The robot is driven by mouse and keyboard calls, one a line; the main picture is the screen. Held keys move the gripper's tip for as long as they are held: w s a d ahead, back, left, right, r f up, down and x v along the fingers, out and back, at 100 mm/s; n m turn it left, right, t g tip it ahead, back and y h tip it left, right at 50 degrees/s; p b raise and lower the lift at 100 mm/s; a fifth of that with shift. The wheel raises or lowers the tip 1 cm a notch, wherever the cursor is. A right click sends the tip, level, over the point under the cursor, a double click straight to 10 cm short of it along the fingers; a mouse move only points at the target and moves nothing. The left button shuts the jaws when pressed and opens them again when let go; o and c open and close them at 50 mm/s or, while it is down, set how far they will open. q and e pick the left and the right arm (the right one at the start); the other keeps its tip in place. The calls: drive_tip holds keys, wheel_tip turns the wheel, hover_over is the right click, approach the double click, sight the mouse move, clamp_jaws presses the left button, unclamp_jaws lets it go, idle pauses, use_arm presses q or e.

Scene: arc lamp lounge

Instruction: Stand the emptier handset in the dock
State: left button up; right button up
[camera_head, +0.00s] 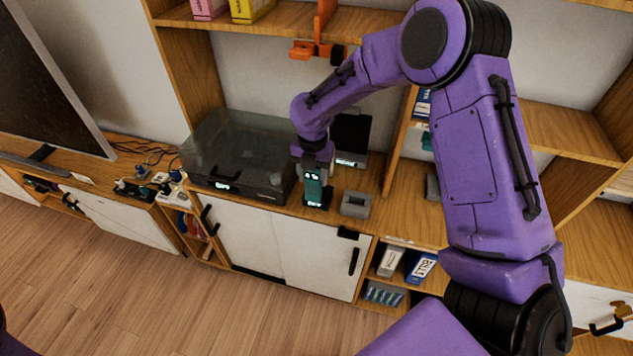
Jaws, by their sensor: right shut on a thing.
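My right gripper (314,168) reaches down over the cabinet top and is shut on an upright teal handset (315,188). Small lit marks show near the handset's upper and lower ends. A dark base shows around its lower end; I cannot tell whether the handset stands in it or is just above it. A small grey block with a recess (355,204), perhaps the dock, sits just to the right, apart from the handset. I cannot make out a second handset for certain or read the charge levels. My left gripper is out of view.
A smoky clear-lidded turntable-like box (238,160) stands close left of the handset. A dark upright device with a lit display (350,140) stands behind. An orange bracket (318,48) hangs at the shelf above. Cables and small items (150,180) lie further left.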

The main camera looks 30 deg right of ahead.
drive_tip(key=w+d+f+b, duration=0.3)
drive_tip(key=w+d+f, duration=0.3)
drive_tip(key=f, duration=0.2)
drive_tip(key=shift+w, duration=0.4)
wheel_tip(320, 180, down, 2)
drive_tip(key=shift+f+b, duration=0.15)
drive_tip(key=shift+b, duration=1.1)
drive_tip(key=shift+c, duration=0.5)
drive_tip(key=shift+s+f+b, duration=0.25)
drive_tip(key=shift+s+b, duration=0.05)
drive_tip(key=shift+s, duration=0.05)
drive_tip(key=shift+c, duration=1.1)
drive_tip(key=shift+s+a+r, duration=0.1)
drive_tip(key=shift+r, duration=0.1)
clamp_jaws()
drive_tip(key=shift+f, duration=0.1)
drive_tip(key=o, duration=1.4)
unclamp_jaws()
drive_tip(key=shift+w+f, duration=0.2)
drive_tip(key=shift+w, duration=0.1)
use_arm(q)
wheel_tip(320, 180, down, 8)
drive_tip(key=b, duration=0.1)
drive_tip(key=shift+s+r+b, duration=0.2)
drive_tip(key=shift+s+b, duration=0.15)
drive_tip(key=shift+b, duration=0.05)
use_arm(e)
drive_tip(key=shift+w+r, duration=0.1)
drive_tip(key=shift+r, duration=3.85)
